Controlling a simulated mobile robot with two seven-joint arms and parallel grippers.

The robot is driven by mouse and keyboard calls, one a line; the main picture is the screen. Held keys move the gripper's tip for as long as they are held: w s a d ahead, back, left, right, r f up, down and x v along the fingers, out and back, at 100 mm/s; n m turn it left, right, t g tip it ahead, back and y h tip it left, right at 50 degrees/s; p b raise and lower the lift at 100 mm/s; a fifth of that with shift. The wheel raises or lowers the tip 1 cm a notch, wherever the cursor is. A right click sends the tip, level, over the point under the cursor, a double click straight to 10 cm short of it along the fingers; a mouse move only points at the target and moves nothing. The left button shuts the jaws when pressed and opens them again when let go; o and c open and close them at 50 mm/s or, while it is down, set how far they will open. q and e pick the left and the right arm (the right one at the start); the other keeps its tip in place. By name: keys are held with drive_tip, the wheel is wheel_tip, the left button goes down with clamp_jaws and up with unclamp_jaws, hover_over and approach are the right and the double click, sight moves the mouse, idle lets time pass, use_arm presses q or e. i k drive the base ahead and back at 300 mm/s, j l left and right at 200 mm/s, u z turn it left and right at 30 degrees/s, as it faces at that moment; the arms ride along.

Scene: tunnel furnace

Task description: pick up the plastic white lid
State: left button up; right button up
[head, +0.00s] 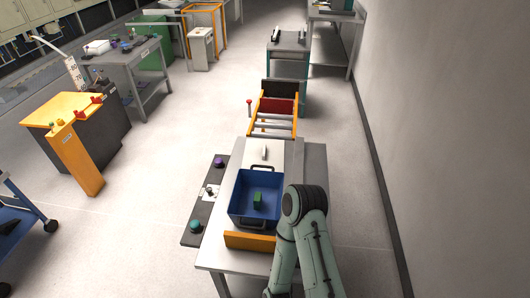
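I cannot clearly make out a plastic white lid. A small white piece (265,152) shows on the white table just behind the blue bin, too small to identify. Another white, box-like object (97,47) lies on the grey workbench at the far left; I cannot tell whether it is a lid. My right arm rises from the bottom at the right of the blue bin, but its gripper does not show. My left arm and gripper are out of view.
The blue bin (233,200) on the white table (313,165) holds a green object (257,200). An orange bar (249,241) lies in front of it. A button panel (198,222) is at its left. An orange-framed roller conveyor (274,125) stands behind.

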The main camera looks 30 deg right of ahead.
sight(270, 152)
drive_tip(key=i+j+u, duration=0.15)
drive_tip(key=u, duration=1.2)
drive_tip(key=i+z, duration=0.2)
drive_tip(key=i, duration=0.3)
drive_tip(key=i+j+z, duration=0.15)
drive_tip(key=i, duration=0.3)
drive_tip(key=i+j+z, duration=0.2)
drive_tip(key=i, duration=0.3)
drive_tip(key=i+l+z, duration=0.15)
drive_tip(key=i+z, duration=0.95)
drive_tip(key=z, duration=0.15)
drive_tip(key=i+l+z, duration=0.15)
drive_tip(key=i+z, duration=0.25)
drive_tip(key=i, duration=0.3)
drive_tip(key=i+j+z, duration=0.1)
drive_tip(key=i+z, duration=0.3)
drive_tip(key=i, duration=0.25)
drive_tip(key=i+u, duration=0.15)
drive_tip(key=i, duration=0.65)
drive_tip(key=i+l+u, duration=0.15)
drive_tip(key=i, duration=0.65)
drive_tip(key=i+z, duration=0.15)
drive_tip(key=z, duration=0.3)
drive_tip(key=i+j+z, duration=0.1)
drive_tip(key=z, duration=0.3)
drive_tip(key=i+j+z, duration=0.1)
drive_tip(key=z, duration=2.1)
drive_tip(key=j, duration=0.1)
